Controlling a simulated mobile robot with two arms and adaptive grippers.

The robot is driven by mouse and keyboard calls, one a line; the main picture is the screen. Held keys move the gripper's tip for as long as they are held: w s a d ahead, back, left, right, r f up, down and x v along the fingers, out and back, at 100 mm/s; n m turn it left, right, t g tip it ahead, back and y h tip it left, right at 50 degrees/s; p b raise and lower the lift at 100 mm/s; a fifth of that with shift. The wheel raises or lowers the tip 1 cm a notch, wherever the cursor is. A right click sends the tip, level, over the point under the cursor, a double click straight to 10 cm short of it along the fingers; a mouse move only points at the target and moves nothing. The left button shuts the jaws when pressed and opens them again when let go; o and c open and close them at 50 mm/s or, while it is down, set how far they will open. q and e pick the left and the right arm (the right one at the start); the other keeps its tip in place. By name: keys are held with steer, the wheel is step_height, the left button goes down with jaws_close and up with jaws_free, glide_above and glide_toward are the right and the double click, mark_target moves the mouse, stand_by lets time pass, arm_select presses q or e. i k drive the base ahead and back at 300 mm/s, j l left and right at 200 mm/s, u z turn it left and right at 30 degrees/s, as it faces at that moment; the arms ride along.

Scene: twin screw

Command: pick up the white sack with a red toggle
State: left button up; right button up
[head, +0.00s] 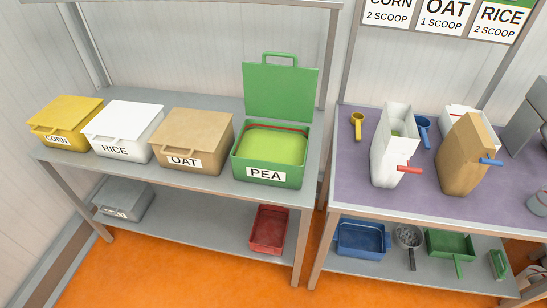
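A white sack (391,150) stands on the purple top of the right bench (350,190). Its mouth is open, and something green shows inside. A red toggle (410,169) sticks out from its lower right side. Beside it on the right, apart at the base, stands a tan sack (463,155) with a blue toggle (490,162). Neither of my grippers shows in the head view.
A yellow scoop (357,124) and a blue scoop (423,129) lie behind the white sack. Another white container (463,116) is partly hidden behind the tan sack. The open green PEA bin (268,172) stands on the left shelf. The purple top's front left is clear.

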mark_target(397, 138)
steer(key=i+j, duration=0.25)
steer(key=i, duration=0.25)
steer(key=i+j+z, duration=0.25)
steer(key=i+z, duration=0.15)
steer(key=i+j+z, duration=0.4)
steer(key=k+l, duration=0.05)
steer(key=k, duration=0.05)
